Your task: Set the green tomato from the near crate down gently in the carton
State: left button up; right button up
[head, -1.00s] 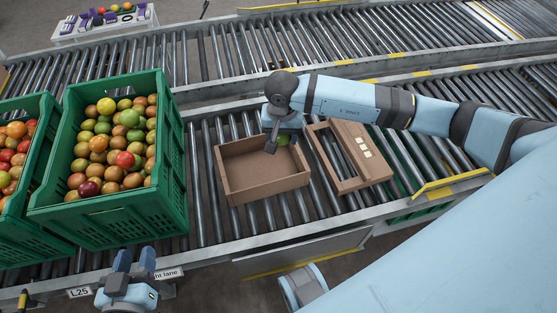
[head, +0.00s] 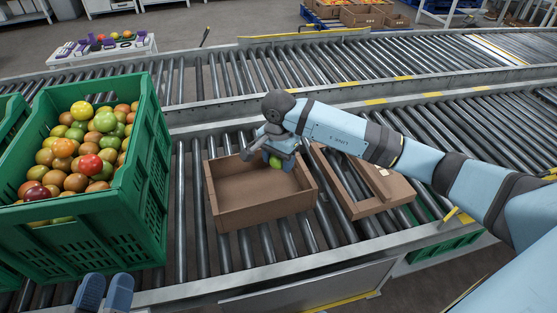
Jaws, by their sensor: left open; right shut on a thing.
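The open brown carton (head: 262,218) stands on the near roller conveyor. My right gripper (head: 280,158) is over the carton's back right part, shut on a green tomato (head: 276,163). The tomato is partly hidden by the fingers, and I cannot tell whether it touches the carton. The carton's visible floor is otherwise empty. The near green crate (head: 85,222) stands left of the carton, full of red, orange, yellow and green tomatoes. My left gripper (head: 104,288) is open and empty at the bottom edge, in front of the conveyor.
A brown cardboard piece with an opening (head: 375,207) lies right of the carton, close to it. Another green crate (head: 10,150) is cut off at the left edge. A small white table (head: 104,54) with purple items stands behind. Bare rollers lie between crate and carton.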

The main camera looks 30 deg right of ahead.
jog(key=b, duration=0.6)
send_over(278, 194)
notch_tip(278, 194, down, 9)
jog(key=shift+f, duration=0.15)
pick_arm(q)
notch_tip(278, 194, down, 7)
jog(key=w+m+g, duration=0.1)
jog(key=g, duration=0.1)
jog(key=shift+f+m+g, duration=0.2)
jog(key=shift+m+g, duration=0.1)
jog(key=shift+m, duration=0.1)
pick_arm(e)
jog(key=shift+d+f, duration=0.1)
jog(key=shift+f, duration=0.55)
pick_arm(q)
jog(key=shift+f+b, duration=0.35)
jog(key=shift+b, duration=0.15)
pick_arm(e)
jog(key=shift+f, duration=0.55)
jog(key=o, duration=0.8)
jog(key=c, duration=0.3)
jog(key=shift+c, duration=0.2)
pick_arm(q)
jog(key=shift+r+p, duration=2.25)
pick_arm(e)
jog(key=shift+r, duration=3.45)
